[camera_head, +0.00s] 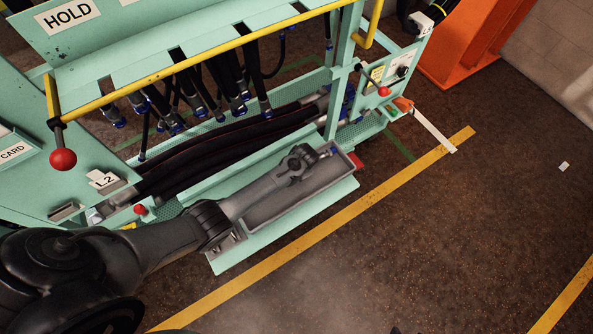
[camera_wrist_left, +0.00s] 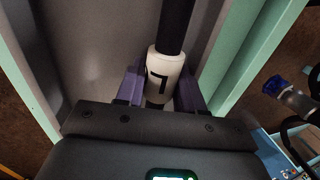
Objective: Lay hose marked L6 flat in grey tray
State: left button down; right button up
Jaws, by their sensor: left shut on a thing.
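The grey tray (camera_head: 312,196) is long and narrow and sits on a pale green ledge at the rack's front. My left arm reaches over it from the left, and the arm covers much of its inside. In the left wrist view my left gripper (camera_wrist_left: 160,88) is shut with its purple fingers on either side of a white sleeve on a black hose (camera_wrist_left: 175,25). One dark character shows on the sleeve; the full mark is not readable. The grey tray's inside (camera_wrist_left: 95,40) lies behind the hose. I cannot tell whether the hose touches the tray floor. My right gripper is not in view.
Several dark hoses with blue ends hang from the green rack (camera_head: 115,45) under a yellow bar (camera_head: 190,65). Thick black hoses (camera_head: 230,140) lie in the perforated trough behind the tray. An L2 tag (camera_head: 103,180) is at left. The floor at right is open.

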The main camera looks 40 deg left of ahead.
pick_arm(q)
jog(key=c, duration=0.6)
grip_release()
jog(key=shift+r, duration=0.1)
jog(key=shift+p+v, duration=2.25)
jog(key=shift+v, duration=3.1)
